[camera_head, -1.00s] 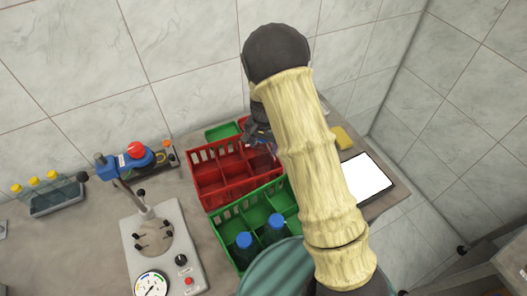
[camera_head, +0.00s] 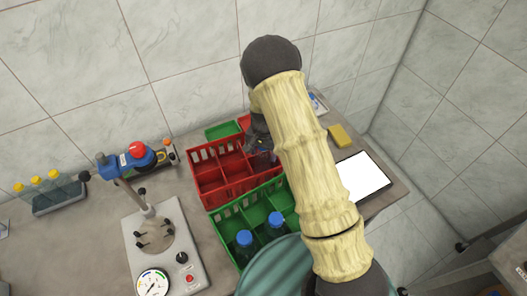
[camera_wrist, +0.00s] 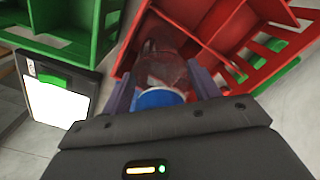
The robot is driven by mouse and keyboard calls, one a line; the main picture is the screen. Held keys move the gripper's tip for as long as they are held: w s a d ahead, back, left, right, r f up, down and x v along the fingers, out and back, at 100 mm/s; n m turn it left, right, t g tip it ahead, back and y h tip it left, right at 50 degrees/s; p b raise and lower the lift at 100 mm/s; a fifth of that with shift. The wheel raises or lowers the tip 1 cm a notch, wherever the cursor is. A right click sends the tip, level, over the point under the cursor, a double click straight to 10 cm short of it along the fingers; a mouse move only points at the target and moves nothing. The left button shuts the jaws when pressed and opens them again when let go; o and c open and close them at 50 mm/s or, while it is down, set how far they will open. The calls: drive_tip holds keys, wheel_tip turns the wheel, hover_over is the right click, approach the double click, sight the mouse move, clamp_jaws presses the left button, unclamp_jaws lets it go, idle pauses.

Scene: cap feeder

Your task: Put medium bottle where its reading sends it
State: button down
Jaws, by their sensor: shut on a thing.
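My gripper (camera_wrist: 160,95) is shut on a clear bottle with a blue cap (camera_wrist: 158,98). The bottle's clear body (camera_wrist: 166,68) points away from the wrist, toward the red crate (camera_wrist: 235,35). In the head view my gripper (camera_head: 262,150) is over the back right part of the red crate (camera_head: 208,200), partly hidden by my arm. I cannot tell how deep the bottle is in a compartment. The green crate (camera_head: 228,216) in front holds two blue-capped bottles (camera_head: 244,239) (camera_head: 276,220).
A gauge device (camera_head: 165,245) and a blue apparatus with a red knob (camera_head: 135,158) stand to the left. A rack of yellow-capped bottles (camera_head: 55,193) is at far left. A white-screened tablet (camera_head: 362,177) and yellow block (camera_head: 340,136) lie to the right. A green tray (camera_head: 222,130) is behind.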

drive_tip(key=shift+f, duration=0.15)
drive_tip(key=shift+c, duration=1.9)
unclamp_jaws()
wheel_tip(320, 180, up, 12)
drive_tip(key=shift+r+b, duration=0.2)
drive_tip(key=shift+b, duration=1)
